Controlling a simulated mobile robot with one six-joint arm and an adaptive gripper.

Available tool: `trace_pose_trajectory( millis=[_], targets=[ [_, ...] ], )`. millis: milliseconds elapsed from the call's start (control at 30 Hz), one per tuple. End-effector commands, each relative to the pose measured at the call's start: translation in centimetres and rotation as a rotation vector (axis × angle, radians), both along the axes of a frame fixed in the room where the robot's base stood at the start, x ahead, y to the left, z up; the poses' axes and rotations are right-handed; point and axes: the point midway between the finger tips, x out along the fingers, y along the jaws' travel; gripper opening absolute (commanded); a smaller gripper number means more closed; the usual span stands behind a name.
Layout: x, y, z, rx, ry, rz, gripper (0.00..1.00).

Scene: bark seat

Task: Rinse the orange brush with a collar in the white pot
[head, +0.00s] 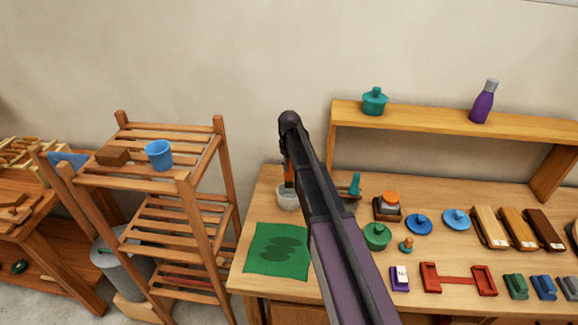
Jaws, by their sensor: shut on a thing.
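I cannot tell how deep the tip reaches. The collar is not clear at this size. My forearm hides part of the bench to the right of the pot.
The green mat (277,251) lies in front of the pot. A wooden rack (183,205) is at left. A raised shelf (450,121) runs behind.

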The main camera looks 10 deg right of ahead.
Motion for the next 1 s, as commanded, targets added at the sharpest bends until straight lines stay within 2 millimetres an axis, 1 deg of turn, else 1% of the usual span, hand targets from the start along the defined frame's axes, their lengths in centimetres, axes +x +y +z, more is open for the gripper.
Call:
trace_pose_trajectory(
  millis=[33,533,700,1000],
  targets=[
    [0.0,0.1,0.6,0.000,0.000,0.001,0.00],
    [0.0,0.1,3.3,0.000,0.000,0.001,0.00],
    [0.0,0.1,3.7,0.000,0.000,0.001,0.00],
    [0.0,0.1,3.6,0.000,0.000,0.001,0.00]
  ],
)
